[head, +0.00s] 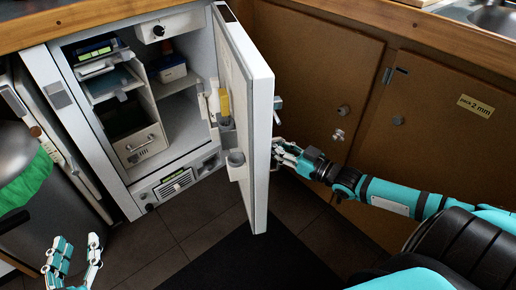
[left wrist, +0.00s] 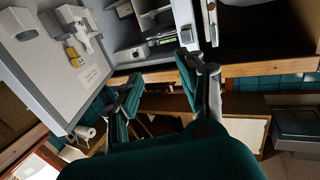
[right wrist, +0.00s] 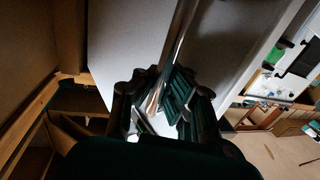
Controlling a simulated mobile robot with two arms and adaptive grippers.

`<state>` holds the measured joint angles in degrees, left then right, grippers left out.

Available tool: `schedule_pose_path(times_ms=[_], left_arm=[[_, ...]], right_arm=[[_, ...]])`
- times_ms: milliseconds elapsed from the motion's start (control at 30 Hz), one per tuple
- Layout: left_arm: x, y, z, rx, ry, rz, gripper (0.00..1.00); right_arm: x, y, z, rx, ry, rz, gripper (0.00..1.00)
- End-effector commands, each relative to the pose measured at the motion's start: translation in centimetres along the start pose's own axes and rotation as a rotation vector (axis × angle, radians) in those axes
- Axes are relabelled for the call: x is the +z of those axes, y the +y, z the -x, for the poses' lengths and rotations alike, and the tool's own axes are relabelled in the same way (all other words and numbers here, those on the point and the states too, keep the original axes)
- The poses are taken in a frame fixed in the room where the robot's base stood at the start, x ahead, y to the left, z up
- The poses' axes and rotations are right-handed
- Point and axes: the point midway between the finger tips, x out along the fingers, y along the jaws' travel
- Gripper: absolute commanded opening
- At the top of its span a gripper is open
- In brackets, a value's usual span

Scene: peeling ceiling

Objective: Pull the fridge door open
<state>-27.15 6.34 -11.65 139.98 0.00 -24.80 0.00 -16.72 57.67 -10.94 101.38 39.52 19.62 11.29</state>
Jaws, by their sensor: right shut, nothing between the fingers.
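The white fridge door (head: 256,110) stands wide open, swung out to the right of the fridge body (head: 95,140). Its inner side with small holders also shows in the left wrist view (left wrist: 45,85). My right gripper (head: 279,152) is on the outer side of the door, close to its face by the handle. In the right wrist view the gripper (right wrist: 160,92) is shut beside a shiny handle bar (right wrist: 181,32); I cannot tell whether it touches the bar. My left gripper (head: 77,245) is open and empty, low at the lower left, away from the door.
Inside the fridge are shelves, a drawer (head: 141,146) and several items. Brown cabinets (head: 315,75) stand behind the door on the right. A dark bin with a green bag (head: 27,182) is at the left. Floor (head: 190,245) in front is clear.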

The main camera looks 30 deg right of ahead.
Motion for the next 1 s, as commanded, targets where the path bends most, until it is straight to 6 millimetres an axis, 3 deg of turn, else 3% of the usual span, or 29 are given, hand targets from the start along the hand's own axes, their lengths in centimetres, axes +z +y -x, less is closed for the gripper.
schedule_pose_path(times_ms=[333, 833, 1000], left_arm=[[1.2, -0.2, 0.2, -0.005, -0.072, -0.001, 0.4], [1.4, -0.2, 0.3, -0.005, -0.082, -0.001, 0.4], [1.4, -0.2, 0.3, -0.006, -0.081, -0.001, 0.4]], right_arm=[[0.6, 2.4, 2.1, -0.004, -0.01, -0.006, 0.0], [0.6, 2.8, 2.3, -0.003, -0.009, -0.006, 0.0], [0.5, 2.9, 2.2, -0.001, -0.007, -0.005, 0.2]])
